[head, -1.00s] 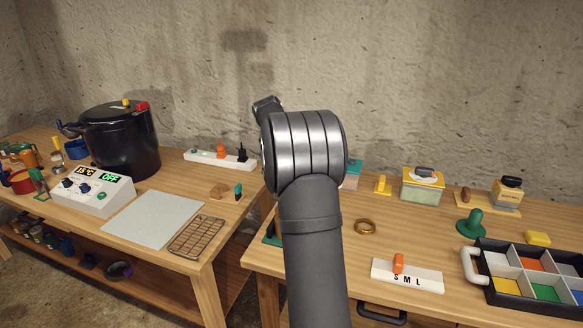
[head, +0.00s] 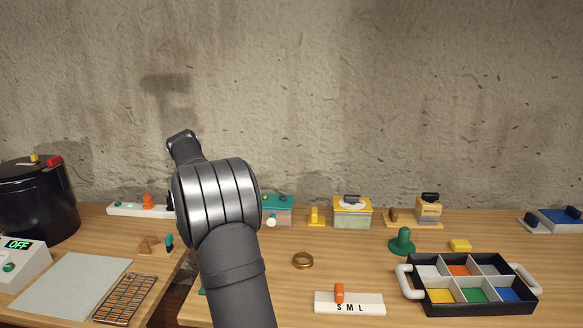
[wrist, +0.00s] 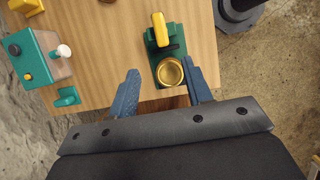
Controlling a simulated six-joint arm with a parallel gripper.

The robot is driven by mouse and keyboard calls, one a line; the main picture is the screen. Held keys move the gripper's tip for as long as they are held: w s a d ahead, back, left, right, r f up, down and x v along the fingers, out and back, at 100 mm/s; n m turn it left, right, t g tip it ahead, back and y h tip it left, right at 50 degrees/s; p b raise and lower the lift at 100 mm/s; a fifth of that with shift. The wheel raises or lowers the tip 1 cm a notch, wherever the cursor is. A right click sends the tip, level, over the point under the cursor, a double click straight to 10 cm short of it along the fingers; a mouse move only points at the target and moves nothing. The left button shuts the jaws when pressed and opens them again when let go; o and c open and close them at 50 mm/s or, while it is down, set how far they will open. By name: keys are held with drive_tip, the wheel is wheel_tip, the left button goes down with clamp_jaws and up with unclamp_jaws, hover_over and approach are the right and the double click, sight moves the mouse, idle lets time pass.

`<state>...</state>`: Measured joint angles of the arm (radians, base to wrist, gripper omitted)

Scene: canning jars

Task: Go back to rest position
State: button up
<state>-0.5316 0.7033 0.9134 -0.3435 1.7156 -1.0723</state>
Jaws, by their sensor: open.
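My gripper (wrist: 164,88) shows in the wrist view with its two blue fingers apart and nothing held between them. A round gold piece (wrist: 169,72) lies between the fingers in the picture, on a green stand (wrist: 162,40) with a yellow handle (wrist: 160,29), near the table edge. I cannot tell how high the fingers are above it. In the head view my arm stands up in front of the right table, and my gripper is hidden behind it.
A black pot (head: 38,205) stands on the left table. A teal-topped box (wrist: 38,58) is beside my gripper.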

drive_tip(key=x, duration=1.6)
drive_tip(key=shift+d+f, duration=0.2)
drive_tip(key=shift+f, duration=0.05)
drive_tip(key=v, duration=1.7)
drive_tip(key=x, duration=1.6)
drive_tip(key=shift+d+f, duration=0.1)
drive_tip(key=shift+f, duration=0.1)
drive_tip(key=shift+w+d+f, duration=0.1)
drive_tip(key=shift+d+f, duration=0.05)
drive_tip(key=shift+f, duration=0.2)
drive_tip(key=m+g, duration=0.1)
drive_tip(key=m, duration=0.2)
drive_tip(key=m+g, duration=0.1)
drive_tip(key=m, duration=0.3)
drive_tip(key=shift+w+r+g+y, duration=0.1)
drive_tip(key=shift+g+y, duration=0.2)
